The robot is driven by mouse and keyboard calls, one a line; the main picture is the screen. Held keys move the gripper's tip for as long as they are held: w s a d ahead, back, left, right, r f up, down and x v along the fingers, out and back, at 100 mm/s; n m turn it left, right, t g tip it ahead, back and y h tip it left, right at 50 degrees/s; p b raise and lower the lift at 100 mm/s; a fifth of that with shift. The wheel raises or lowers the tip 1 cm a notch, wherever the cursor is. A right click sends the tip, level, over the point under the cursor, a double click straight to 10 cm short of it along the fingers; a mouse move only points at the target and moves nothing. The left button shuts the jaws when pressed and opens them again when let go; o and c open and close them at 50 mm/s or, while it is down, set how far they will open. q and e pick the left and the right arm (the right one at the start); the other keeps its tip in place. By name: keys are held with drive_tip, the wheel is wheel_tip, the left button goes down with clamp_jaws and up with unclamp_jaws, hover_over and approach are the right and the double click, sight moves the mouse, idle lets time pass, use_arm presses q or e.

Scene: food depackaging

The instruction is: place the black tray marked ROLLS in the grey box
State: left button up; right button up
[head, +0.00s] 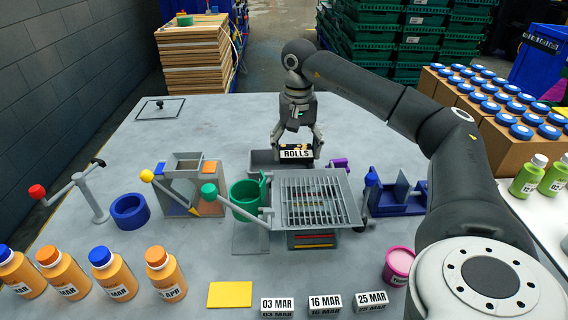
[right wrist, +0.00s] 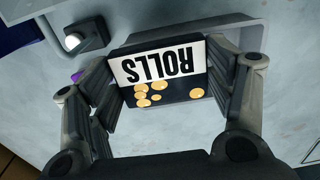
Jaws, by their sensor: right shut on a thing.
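The black tray marked ROLLS (head: 296,147) hangs upright in my right gripper (head: 297,140), at the far side of the metal grill. The right gripper's fingers are shut on its two sides. In the right wrist view the tray (right wrist: 172,92) shows its white label and several small golden rolls. The grey box (head: 262,160) stands behind the grill, just below and around the tray in the picture. Its inside and far right are partly hidden by the tray and grill. I cannot tell whether the tray touches it. My left gripper is not in view.
The slatted grill (head: 315,200) stands in front of the box. A green cup (head: 246,198) on a stand is left of it, a purple part (head: 340,163) right. Orange bottles (head: 112,275) and date blocks (head: 325,304) line the front edge. The table's far left is mostly clear.

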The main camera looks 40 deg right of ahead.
drive_tip(key=w+f, duration=0.4)
drive_tip(key=f, duration=0.1)
drive_tip(key=shift+f+p, duration=0.1)
drive_tip(key=shift+p, duration=0.25)
wheel_tip(320, 180, down, 3)
drive_tip(key=shift+w+f+p, duration=0.15)
drive_tip(key=shift+f+p, duration=0.05)
drive_tip(key=shift+p, duration=0.4)
drive_tip(key=o, duration=0.8)
drive_tip(key=shift+f, duration=0.1)
drive_tip(key=shift+c, duration=0.2)
wheel_tip(320, 180, up, 11)
drive_tip(key=shift+r+b, duration=0.1)
drive_tip(key=shift+b, duration=0.75)
drive_tip(key=shift+r, duration=0.55)
